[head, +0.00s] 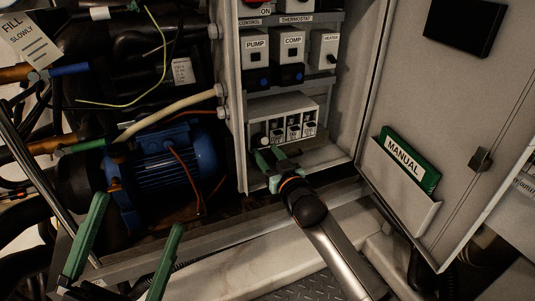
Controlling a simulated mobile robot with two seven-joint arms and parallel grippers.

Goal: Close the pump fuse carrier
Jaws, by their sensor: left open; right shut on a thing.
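A row of small white fuse carriers (293,131) sits in the lower part of the open control box, under a pale cover. Their small labels are too small to read, so I cannot tell the pump one by its label. My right gripper (268,160) is at the left end of this row, with its green fingers shut on what seems to be the leftmost carrier. The fingers hide most of it, and how far it is tilted is unclear. My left gripper (139,212) is open and empty, its fingers wide apart in front of the blue motor.
Above the fuses are the PUMP (256,45) and COMP (293,44) units. The box door (400,85) stands open at the right, holding a green manual (408,160). A blue motor (165,165) with cables is at the left. A pale ledge (240,250) runs along the front.

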